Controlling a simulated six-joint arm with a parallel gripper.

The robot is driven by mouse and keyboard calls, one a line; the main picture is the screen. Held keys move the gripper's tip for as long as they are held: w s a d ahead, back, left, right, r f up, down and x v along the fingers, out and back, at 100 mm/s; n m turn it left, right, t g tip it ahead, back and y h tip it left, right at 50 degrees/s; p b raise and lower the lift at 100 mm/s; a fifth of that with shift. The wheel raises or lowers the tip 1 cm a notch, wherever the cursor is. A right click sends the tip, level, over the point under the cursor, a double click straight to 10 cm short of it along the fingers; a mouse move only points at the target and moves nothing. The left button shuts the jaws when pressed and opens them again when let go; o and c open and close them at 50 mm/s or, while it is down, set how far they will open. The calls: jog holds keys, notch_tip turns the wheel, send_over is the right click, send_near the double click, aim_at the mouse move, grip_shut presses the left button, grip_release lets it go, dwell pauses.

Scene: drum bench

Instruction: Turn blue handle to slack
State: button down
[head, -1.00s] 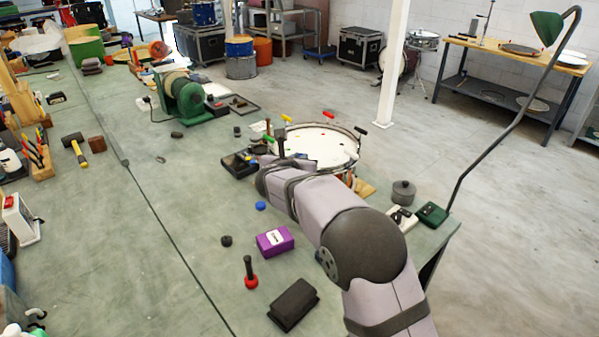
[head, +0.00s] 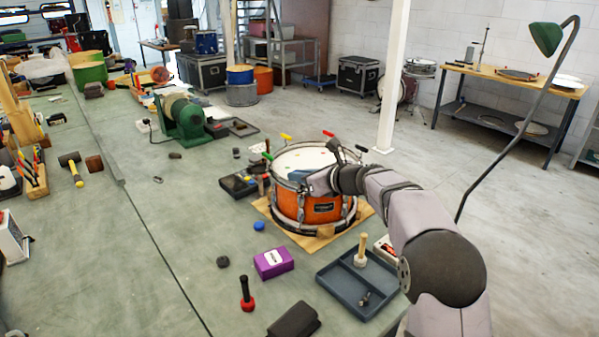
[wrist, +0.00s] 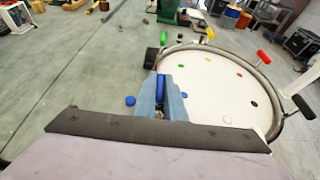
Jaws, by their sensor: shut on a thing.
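The snare drum (head: 323,209) with an orange shell and white head sits on the bench, with coloured handles around its rim. The blue handle (wrist: 161,81) shows between the fingers of my gripper (wrist: 161,92) in the wrist view, at the rim's near left side. My gripper is shut on it. In the head view my gripper (head: 308,184) is at the drum's rim and the blue handle is hidden. The green handle (head: 267,156), yellow handle (head: 286,137), red handle (head: 328,133) and black handle (head: 361,148) stand at other places on the rim.
In front of the drum are a purple box (head: 273,262), a blue disc (head: 258,226), a red-based black-handled tool (head: 246,294) and a dark tray (head: 345,281). A dark box-like device (head: 238,185) stands close left of the drum. The bench farther left has free room.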

jog(key=n+g+y+p, duration=0.1)
jog(key=p, duration=0.1)
jog(key=r+n+g+y+p, duration=0.1)
jog(key=p, duration=0.1)
jog(key=shift+w+n+p, duration=0.15)
jog(key=shift+n+p, duration=0.15)
jog(key=shift+p, duration=0.1)
jog(key=n+g+y+p, duration=0.1)
jog(key=p, duration=0.3)
jog(key=shift+n+g, duration=0.4)
jog(key=shift+f+g+p, duration=0.15)
jog(key=shift+g+p, duration=0.25)
jog(key=shift+p, duration=0.1)
jog(key=shift+f+n, duration=0.15)
jog(key=shift+n, duration=0.15)
jog(key=c, duration=1.8)
grip_release()
jog(key=shift+a+f, duration=0.1)
jog(key=shift+c, duration=0.2)
jog(key=shift+d, duration=0.2)
